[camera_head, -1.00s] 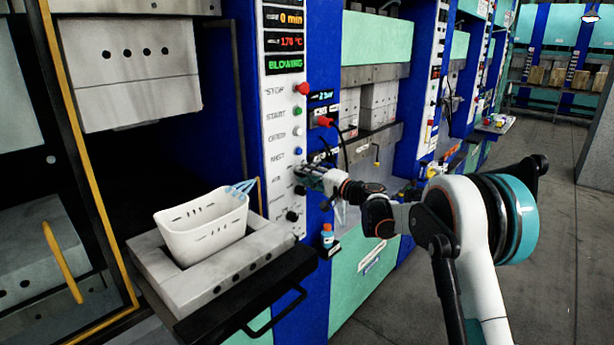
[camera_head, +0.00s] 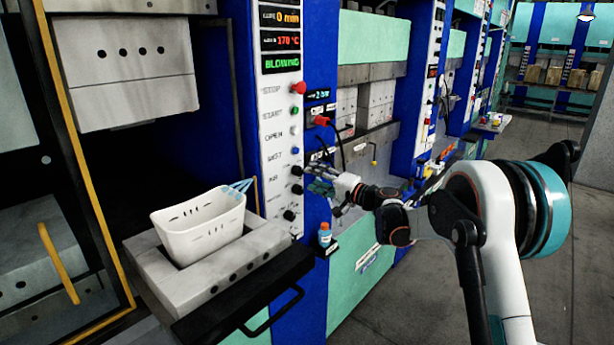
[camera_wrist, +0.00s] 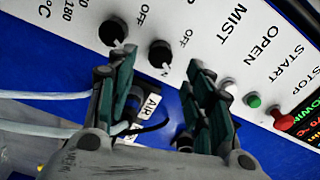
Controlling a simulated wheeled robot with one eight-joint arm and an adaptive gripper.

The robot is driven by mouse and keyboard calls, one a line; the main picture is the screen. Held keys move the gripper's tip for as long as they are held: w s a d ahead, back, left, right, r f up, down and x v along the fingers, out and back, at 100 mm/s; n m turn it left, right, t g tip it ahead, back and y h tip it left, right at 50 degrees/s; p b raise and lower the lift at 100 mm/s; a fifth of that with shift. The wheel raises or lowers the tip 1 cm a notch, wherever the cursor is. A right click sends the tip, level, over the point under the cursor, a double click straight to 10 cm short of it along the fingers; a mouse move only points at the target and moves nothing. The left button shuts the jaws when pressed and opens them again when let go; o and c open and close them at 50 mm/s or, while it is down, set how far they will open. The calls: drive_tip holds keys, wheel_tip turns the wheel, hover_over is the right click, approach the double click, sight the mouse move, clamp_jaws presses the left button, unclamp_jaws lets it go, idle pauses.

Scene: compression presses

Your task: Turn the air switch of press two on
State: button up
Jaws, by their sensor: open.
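The white control panel (camera_head: 280,140) of the nearest press carries a column of buttons and black knobs. The black knob (camera_head: 297,170) beside the faint air label shows just above my gripper (camera_head: 311,180). In the wrist view my gripper (camera_wrist: 160,75) is open and empty, its two fingers pointing at the panel. The same black knob (camera_wrist: 160,53) lies between the fingertips, apart from both, with OFF printed on one side and part of ON on the other. Its setting is hard to read. A second black knob (camera_wrist: 112,32) is behind the left finger's tip.
The red stop button (camera_head: 298,88) and green start button (camera_head: 297,112) sit higher on the panel. A white basket (camera_head: 198,225) rests on the press block at left. A small bottle (camera_head: 324,234) stands below my gripper. Cables (camera_wrist: 50,95) run beside the left finger.

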drive_tip(key=v, duration=0.6)
drive_tip(key=shift+s+d, duration=0.2)
drive_tip(key=shift+d, duration=0.15)
